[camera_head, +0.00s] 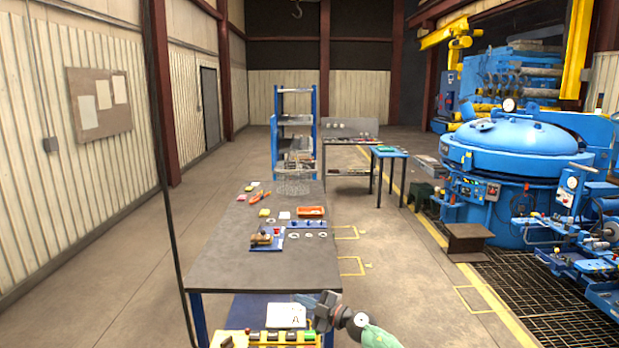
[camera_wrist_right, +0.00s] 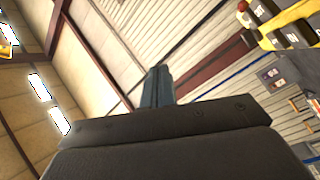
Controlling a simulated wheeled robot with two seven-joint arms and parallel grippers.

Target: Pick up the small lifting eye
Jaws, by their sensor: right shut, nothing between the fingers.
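I cannot pick out the small lifting eye for certain; the parts on the long grey table (camera_head: 225,270) are too small to tell. A blue strip (camera_head: 306,224) with several small dark upright parts lies there, with pale rings (camera_head: 293,236) in front of it. A brown part (camera_head: 262,239) sits on a blue plate beside them. My right gripper (camera_head: 304,299) is at the table's near right corner, apart from these parts. Its fingers show together and empty in the right wrist view (camera_wrist_right: 158,86). My left gripper is out of view.
An orange tray (camera_head: 311,211) and a wire basket (camera_head: 293,185) stand farther back on the table. A yellow panel with buttons (camera_head: 268,338) and a white sheet (camera_head: 286,315) are at the near end. The table's near middle is bare. A blue furnace (camera_head: 520,150) stands right.

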